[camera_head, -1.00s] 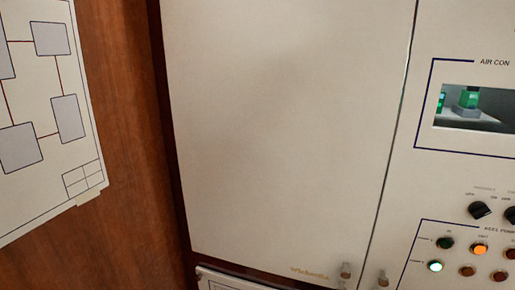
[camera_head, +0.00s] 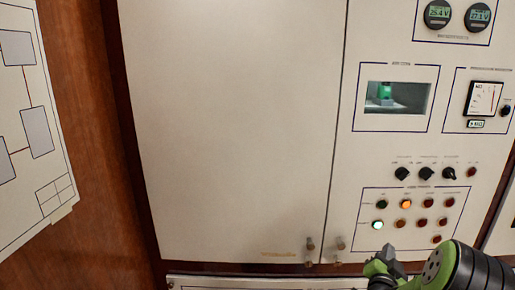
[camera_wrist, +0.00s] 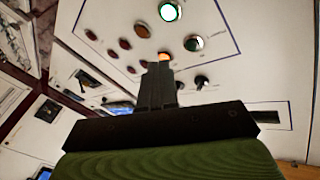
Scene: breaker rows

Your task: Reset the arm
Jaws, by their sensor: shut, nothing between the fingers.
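My gripper (camera_wrist: 158,85) is shut and empty. In the wrist view its dark fingers are together in front of a panel with several round lights and buttons. In the head view part of my black and green arm (camera_head: 435,270) shows at the lower right, below the light panel; the fingertips cannot be made out clearly there. No held object shows in either view.
A white cabinet door (camera_head: 225,130) fills the middle. Right of it, a control panel (camera_head: 345,150) carries a display window (camera_head: 396,97), dark knobs (camera_head: 427,173), gauges (camera_head: 437,14) and lights, one lit green (camera_head: 378,225). A diagram board (camera_head: 30,120) hangs on the wooden wall (camera_head: 95,160) at left.

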